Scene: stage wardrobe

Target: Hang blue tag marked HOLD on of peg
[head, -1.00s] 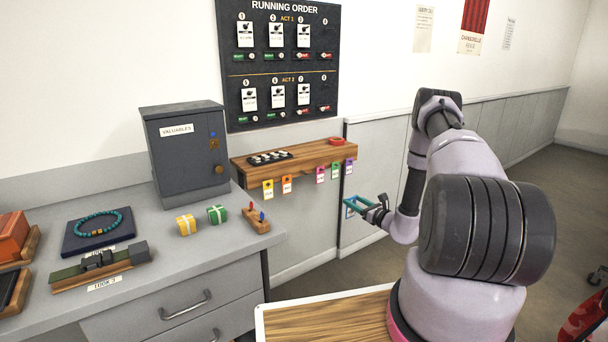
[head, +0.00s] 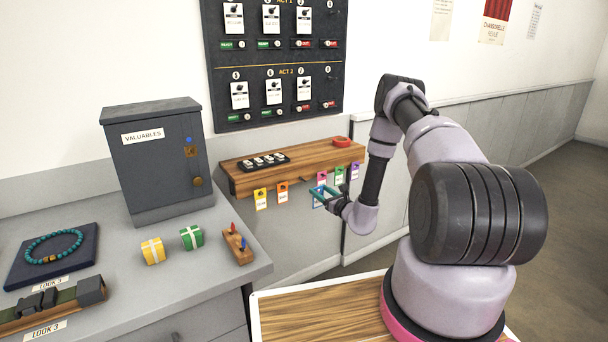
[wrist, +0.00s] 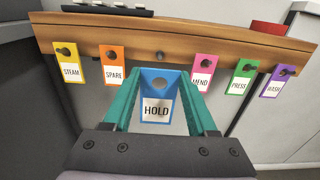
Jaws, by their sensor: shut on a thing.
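The blue tag marked HOLD (wrist: 156,91) is between the teal fingers of my gripper (wrist: 160,88) in the wrist view, upright with its hole at the top. My gripper (head: 322,194) is shut on it in front of the wooden shelf's edge. An empty peg (wrist: 160,55) shows on the shelf edge just above the tag, between the orange SPARE tag (wrist: 114,66) and the pink MEND tag (wrist: 202,74). The tag's hole appears a little below this peg. In the head view the blue tag is mostly hidden by the fingers.
A yellow STEAM tag (wrist: 70,63), a green PRESS tag (wrist: 239,81) and a purple WASH tag (wrist: 277,81) hang on neighbouring pegs. A grey counter (head: 200,262) stands at left.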

